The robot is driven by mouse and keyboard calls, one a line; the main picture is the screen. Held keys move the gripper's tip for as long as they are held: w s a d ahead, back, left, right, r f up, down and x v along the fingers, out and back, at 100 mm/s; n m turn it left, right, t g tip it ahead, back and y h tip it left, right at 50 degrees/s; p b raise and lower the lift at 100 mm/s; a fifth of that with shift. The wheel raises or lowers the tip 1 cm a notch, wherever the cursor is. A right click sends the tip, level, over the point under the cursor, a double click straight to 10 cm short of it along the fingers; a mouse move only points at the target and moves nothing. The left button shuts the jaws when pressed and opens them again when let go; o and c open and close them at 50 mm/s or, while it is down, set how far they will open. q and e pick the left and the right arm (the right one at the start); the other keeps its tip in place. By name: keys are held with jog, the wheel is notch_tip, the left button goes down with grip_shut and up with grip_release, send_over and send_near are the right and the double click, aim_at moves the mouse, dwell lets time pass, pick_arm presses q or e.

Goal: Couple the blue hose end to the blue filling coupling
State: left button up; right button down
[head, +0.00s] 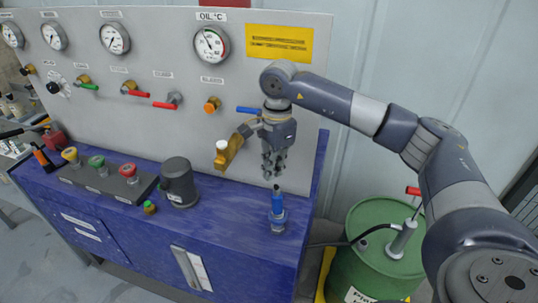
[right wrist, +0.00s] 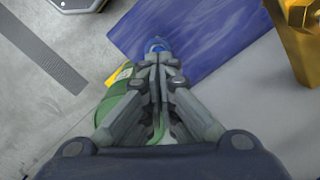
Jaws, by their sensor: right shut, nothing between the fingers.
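A blue upright fitting (head: 278,212) with a narrow dark blue top and a grey collar stands near the right end of the blue bench top. I cannot tell whether it is the hose end, the filling coupling, or both together. My right gripper (head: 272,172) points down above it, shut and empty, with a gap between the fingertips and the fitting's top. In the right wrist view, the shut fingers (right wrist: 162,62) partly cover a blue round part (right wrist: 157,46) just past their tips. My left gripper is not in view.
A brass valve spout (head: 230,150) juts from the gauge panel (head: 170,60), close left of my right gripper. A dark grey container (head: 178,185) stands left on the bench (head: 235,215). A green drum (head: 375,255) with a pump and black hose stands right.

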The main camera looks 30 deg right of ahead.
aim_at(276, 190)
jog(key=shift+w+d+r+h, duration=0.2)
jog(key=shift+d+h, duration=0.1)
jog(key=shift+d, duration=0.35)
jog(key=shift+f+b, duration=1.7)
jog(key=shift+f, duration=1.25)
jog(key=shift+s+a+f+b, duration=0.1)
jog(key=shift+s+f+b, duration=0.05)
jog(key=shift+f+b, duration=0.4)
jog(key=shift+r, duration=0.15)
jog(key=shift+r+p, duration=0.9)
jog(key=shift+r, duration=0.8)
notch_tip(276, 190, up, 11)
